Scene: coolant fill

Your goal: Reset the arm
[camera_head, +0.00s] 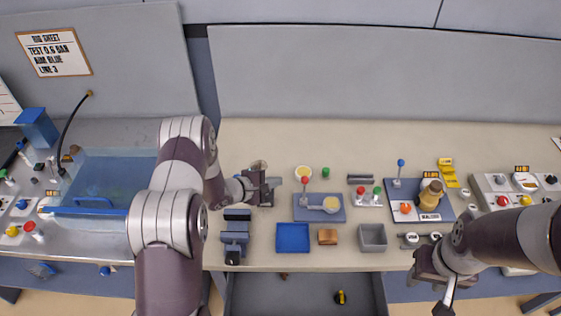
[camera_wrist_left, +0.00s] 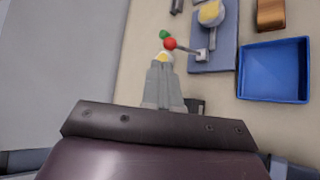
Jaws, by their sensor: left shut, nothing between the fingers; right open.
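My left arm reaches in from the left, and its left gripper (camera_head: 276,184) is over the bench, left of a blue plate (camera_head: 332,213) with a red-knobbed lever. In the left wrist view the fingers of the left gripper (camera_wrist_left: 161,72) are together with nothing between them. Their tips overlap a small yellow-and-white round thing (camera_wrist_left: 164,57) in that picture; I cannot tell whether they touch it. My right gripper (camera_head: 443,301) is low at the front right, past the bench's front edge, pointing down. It is open, and its fingers are partly cut off by the picture's lower edge.
A blue tray (camera_head: 292,238), a brown block (camera_head: 327,236) and a grey bin (camera_head: 372,238) stand near the front edge. A clear tank (camera_head: 115,170) is left of my left arm. An open drawer (camera_head: 305,291) lies below. The back of the bench (camera_head: 400,135) is clear.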

